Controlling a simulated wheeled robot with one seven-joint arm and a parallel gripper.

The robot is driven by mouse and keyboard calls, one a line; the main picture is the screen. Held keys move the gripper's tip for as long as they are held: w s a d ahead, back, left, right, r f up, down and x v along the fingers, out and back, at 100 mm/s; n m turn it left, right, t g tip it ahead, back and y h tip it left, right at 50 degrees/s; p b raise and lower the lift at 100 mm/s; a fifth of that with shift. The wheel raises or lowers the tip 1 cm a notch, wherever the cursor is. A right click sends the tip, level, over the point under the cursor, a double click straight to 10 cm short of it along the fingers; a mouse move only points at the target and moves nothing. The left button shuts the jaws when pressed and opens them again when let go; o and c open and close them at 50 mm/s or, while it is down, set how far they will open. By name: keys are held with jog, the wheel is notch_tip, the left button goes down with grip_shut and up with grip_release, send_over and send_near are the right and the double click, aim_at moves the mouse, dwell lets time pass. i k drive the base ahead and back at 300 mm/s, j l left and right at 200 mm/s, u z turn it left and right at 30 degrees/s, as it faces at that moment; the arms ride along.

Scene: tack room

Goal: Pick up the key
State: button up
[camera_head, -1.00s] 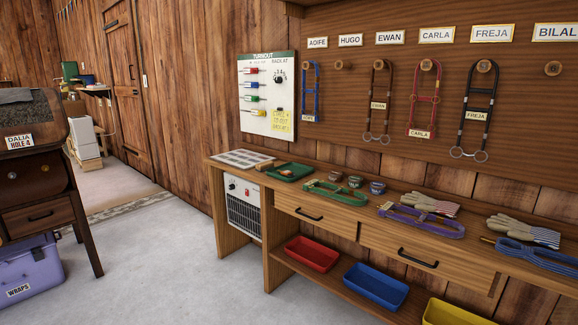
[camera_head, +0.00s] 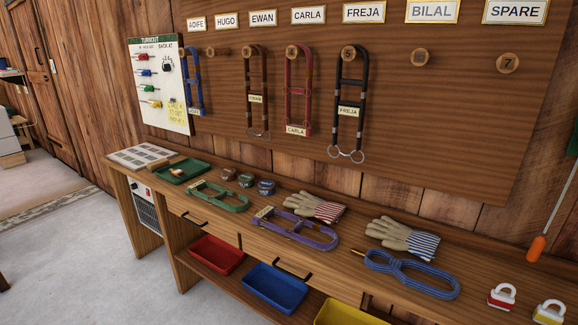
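I cannot make out a key for certain in the head view. A small orange-and-white item lies in the green tray (camera_head: 199,169) at the left end of the bench, too small to identify. The turnout board (camera_head: 160,112) on the wall carries red, blue, green and yellow pieces, a dark knob and a yellow note. A red padlock (camera_head: 501,298) and a yellow padlock (camera_head: 549,313) sit at the bench's right end. My gripper is not in view.
The wooden bench (camera_head: 330,268) holds a green halter (camera_head: 222,203), a purple halter (camera_head: 300,236), two pairs of gloves, small tins and a coiled blue rope (camera_head: 415,284). Halters hang above under name plates. Red, blue and yellow bins stand below.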

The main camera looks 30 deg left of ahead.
aim_at(177, 172)
jog(key=z, duration=0.45)
jog(key=j+z, duration=0.15)
jog(key=z, duration=0.75)
jog(key=j+z, duration=0.15)
jog(key=z, duration=0.75)
jog(key=j+z, duration=0.1)
jog(key=z, duration=0.35)
jog(key=k+z, duration=0.1)
jog(key=z, duration=0.8)
jog(key=k+j+z, duration=0.15)
jog(key=k+z, duration=0.45)
jog(key=k+j+u, duration=0.1)
jog(key=k, duration=1)
jog(key=k+u, duration=0.3)
jog(key=k+j+u, duration=0.1)
jog(key=u, duration=0.85)
jog(key=k+j+u, duration=0.1)
jog(key=u, duration=0.5)
jog(key=j+u, duration=0.1)
jog(key=u, duration=0.55)
jog(key=j+u, duration=0.1)
jog(key=u, duration=0.5)
jog(key=j+u, duration=0.15)
jog(key=u, duration=0.5)
jog(key=j+u, duration=0.1)
jog(key=u, duration=1.15)
jog(key=i+j+u, duration=0.1)
jog(key=u, duration=0.55)
